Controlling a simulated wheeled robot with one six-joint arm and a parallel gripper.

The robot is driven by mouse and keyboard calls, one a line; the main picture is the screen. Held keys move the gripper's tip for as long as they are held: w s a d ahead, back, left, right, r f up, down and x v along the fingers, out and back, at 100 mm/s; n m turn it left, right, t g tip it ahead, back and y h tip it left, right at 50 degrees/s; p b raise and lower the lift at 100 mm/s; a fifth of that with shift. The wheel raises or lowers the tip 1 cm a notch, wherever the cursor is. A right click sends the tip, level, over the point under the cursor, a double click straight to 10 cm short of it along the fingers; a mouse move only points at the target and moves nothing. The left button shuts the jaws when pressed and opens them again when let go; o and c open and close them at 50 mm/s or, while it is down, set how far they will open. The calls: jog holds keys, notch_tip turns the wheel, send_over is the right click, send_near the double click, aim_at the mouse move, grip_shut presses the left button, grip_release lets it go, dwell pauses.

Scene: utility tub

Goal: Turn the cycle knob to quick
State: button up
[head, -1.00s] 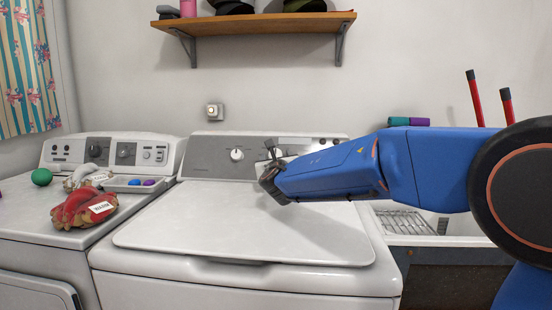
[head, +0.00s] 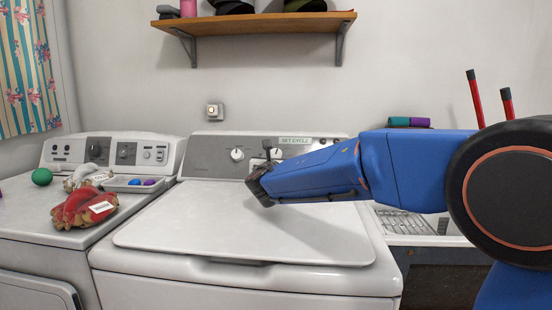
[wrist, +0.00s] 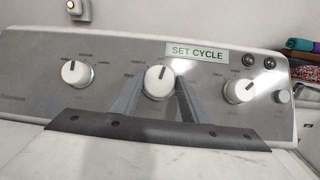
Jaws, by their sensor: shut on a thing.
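The cycle knob (wrist: 157,84) is the white middle knob under a green-edged "SET CYCLE" label (wrist: 194,52) on the washer's grey control panel. In the wrist view its small grey mark points up and slightly right. The printed words around it are too small to read surely. My gripper (wrist: 159,79) has one grey finger on each side of the knob and is shut on it. In the head view my gripper (head: 267,160) reaches the panel from the right, and part of the knob (head: 278,154) shows beside it.
A left knob (wrist: 75,72) and a right knob (wrist: 239,91) flank it, with round buttons at the right. The washer's closed lid (head: 200,225) lies below, clear. A red glove (head: 83,207) and tray (head: 135,184) sit on the left machine. A shelf (head: 255,24) hangs above.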

jog(key=m+h, duration=0.1)
jog(key=m, duration=0.1)
jog(key=m+h, duration=0.1)
jog(key=m, duration=0.1)
jog(key=m+h, duration=0.1)
jog(key=m, duration=0.1)
jog(key=shift+a+m+g+h, duration=0.25)
jog(key=shift+m+g+h, duration=0.05)
jog(key=shift+h, duration=0.1)
jog(key=o, duration=1.1)
jog(key=shift+c, duration=0.2)
jog(key=v, duration=1.7)
jog(key=shift+s+a+r, duration=0.1)
jog(key=shift+s+a, duration=0.05)
jog(key=shift+a, duration=0.05)
jog(key=shift+d, duration=0.1)
